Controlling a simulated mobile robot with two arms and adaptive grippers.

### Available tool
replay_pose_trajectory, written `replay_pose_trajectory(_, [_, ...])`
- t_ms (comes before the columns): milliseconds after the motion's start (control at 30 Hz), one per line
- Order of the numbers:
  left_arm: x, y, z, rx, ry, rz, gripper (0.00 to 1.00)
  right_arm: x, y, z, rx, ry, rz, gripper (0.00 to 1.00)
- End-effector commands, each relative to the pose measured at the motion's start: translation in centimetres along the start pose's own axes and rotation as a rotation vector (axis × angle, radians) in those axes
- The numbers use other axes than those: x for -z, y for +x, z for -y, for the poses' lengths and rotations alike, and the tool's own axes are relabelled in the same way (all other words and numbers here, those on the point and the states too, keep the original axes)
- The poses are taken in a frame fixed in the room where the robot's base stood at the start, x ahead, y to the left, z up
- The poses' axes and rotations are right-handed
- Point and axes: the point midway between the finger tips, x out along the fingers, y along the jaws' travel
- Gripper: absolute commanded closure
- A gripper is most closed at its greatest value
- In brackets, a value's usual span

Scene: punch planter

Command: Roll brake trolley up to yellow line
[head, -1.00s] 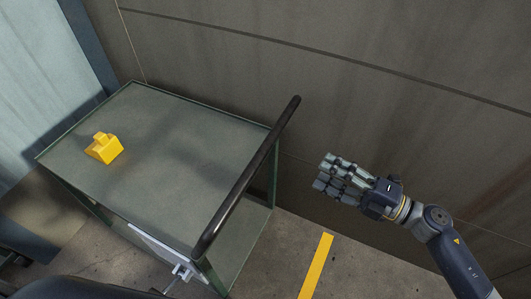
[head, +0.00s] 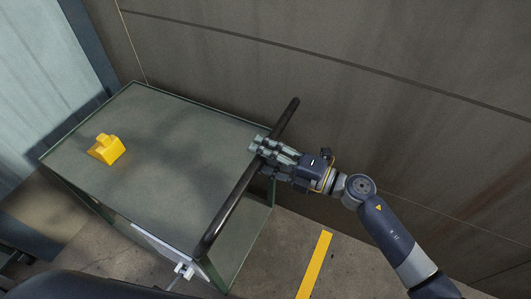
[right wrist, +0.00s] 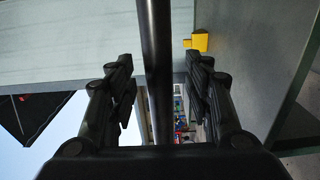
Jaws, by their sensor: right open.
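The trolley has a grey-green top (head: 180,190) with a dark push bar (head: 232,203) along its right end. A yellow block (head: 107,149) sits on its far left part. The yellow line (head: 315,265) lies on the floor to the right of the trolley, apart from it. My right gripper (head: 256,146) is at the upper half of the bar, its fingers open. In the right wrist view the bar (right wrist: 155,60) runs between the two open fingers (right wrist: 160,85), and the yellow block (right wrist: 200,42) shows beyond.
A brown panelled wall (head: 400,90) stands close behind the trolley and my right arm. A pale panel (head: 45,80) is at the upper left. Bare floor lies around the yellow line.

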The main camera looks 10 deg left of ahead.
Motion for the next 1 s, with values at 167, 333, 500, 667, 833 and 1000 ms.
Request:
replay_pose_trajectory(167, [-0.13, -0.04, 0.19, 0.002, -0.001, 0.002, 0.54, -0.02, 0.56, 0.00, 0.000, 0.000, 0.001, 0.53])
replay_pose_trajectory(333, [-0.21, -0.03, 0.35, 0.004, -0.002, 0.004, 0.54, -0.02, 0.54, 0.01, 0.000, 0.000, 0.001, 0.53])
replay_pose_trajectory(500, [-0.24, -0.04, 0.38, 0.005, -0.002, 0.004, 0.54, -0.02, 0.51, 0.01, 0.000, 0.000, 0.001, 0.90])
replay_pose_trajectory(667, [-0.26, -0.04, 0.38, 0.005, -0.002, 0.005, 0.54, -0.01, 0.50, 0.02, 0.000, 0.000, 0.001, 1.00])
replay_pose_trajectory(833, [-0.27, -0.05, 0.38, 0.005, -0.002, 0.005, 0.54, -0.01, 0.49, 0.01, 0.000, 0.000, 0.001, 1.00])
replay_pose_trajectory(1000, [-0.24, -0.41, 0.37, 0.004, -0.002, 0.005, 0.54, -0.02, 0.49, -0.37, 0.000, 0.000, 0.001, 1.00])
